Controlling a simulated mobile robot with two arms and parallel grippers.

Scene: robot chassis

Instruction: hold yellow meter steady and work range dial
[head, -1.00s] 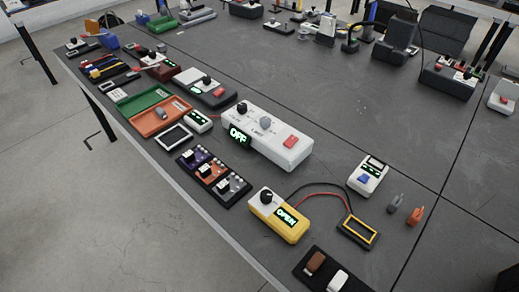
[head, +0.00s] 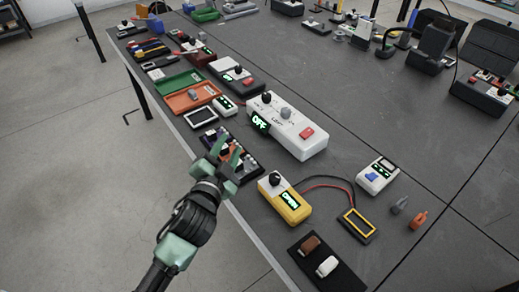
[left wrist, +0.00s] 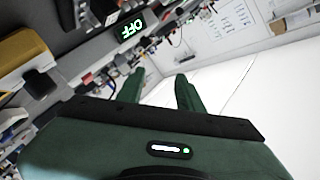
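The yellow meter (head: 293,213) lies on the table near its front edge, with a black range dial (head: 277,181) on top and a lit green display reading OPEN. Red and black leads run from it to a yellow-framed black probe (head: 358,224). My left gripper (head: 228,150) is to the left of the meter, above the dark module board, apart from the meter. Its two fingers stand apart with nothing between them, also in the left wrist view (left wrist: 158,90). A yellowish block (left wrist: 22,58) at that view's left edge may be the meter. My right gripper is not in view.
A white box (head: 300,140) with a display reading OFF stands behind the meter. A black tray (head: 322,279) with a brown and a white part lies in front. A small white meter (head: 377,175) is to the right.

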